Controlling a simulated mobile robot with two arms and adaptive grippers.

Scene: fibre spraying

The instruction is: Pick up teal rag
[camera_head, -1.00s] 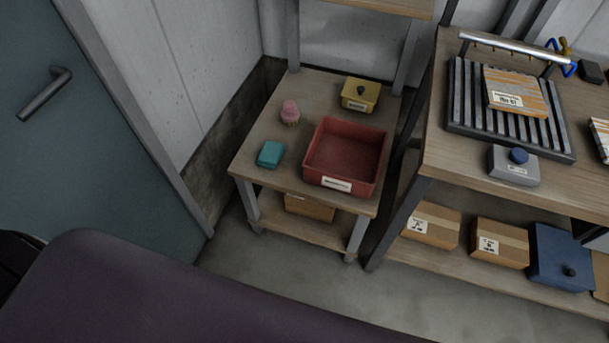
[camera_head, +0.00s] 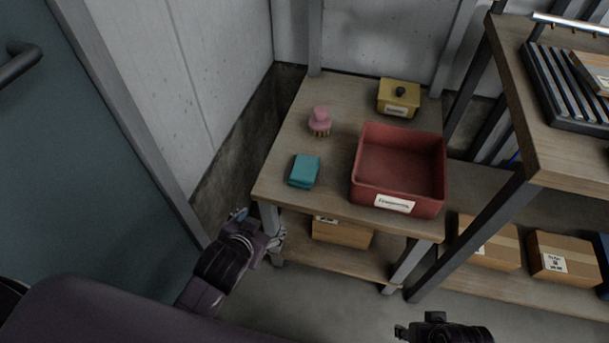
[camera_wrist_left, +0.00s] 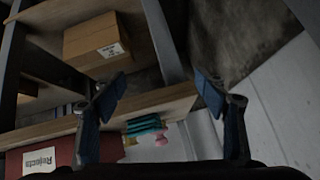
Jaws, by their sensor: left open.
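The teal rag (camera_head: 304,171) lies folded on the small wooden table (camera_head: 336,104), near its front left corner and left of the red bin. My left gripper (camera_head: 262,222) is low beside the table's front left leg, below and apart from the rag. In the left wrist view my left gripper (camera_wrist_left: 165,90) shows its two fingers spread with nothing between them. The rag (camera_wrist_left: 145,124) shows there beyond the table edge. Part of my right gripper (camera_head: 408,330) shows at the bottom edge of the head view; its fingers are too unclear to read.
A red bin (camera_head: 370,190), a pink brush (camera_head: 320,122) and a yellow lidded box (camera_head: 398,98) share the tabletop. A cardboard box (camera_head: 342,232) sits on the lower shelf. A taller shelf (camera_head: 560,140) stands to the right, a wall (camera_head: 225,90) to the left.

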